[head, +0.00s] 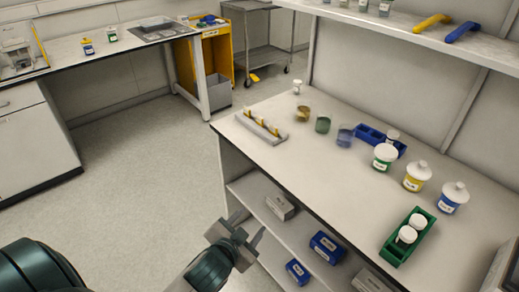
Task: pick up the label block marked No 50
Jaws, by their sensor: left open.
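My left gripper (246,228) is open and empty, in front of the bench at the lower middle of the head view. It is apart from the boxes on the shelf under the bench. A white box (281,207) lies on that shelf just right of the gripper. A blue box (327,247) with a white label is farther right. The lettering on all labels is too small to read, so I cannot tell which thing is the block marked No 50. My right gripper is out of view.
The bench top (300,168) holds a white rack (262,127), small cups, lidded jars (417,176) and a green tray (408,237). Another blue box (298,271) sits lower down. A wall shelf (420,35) hangs above. The floor (150,165) at left is clear.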

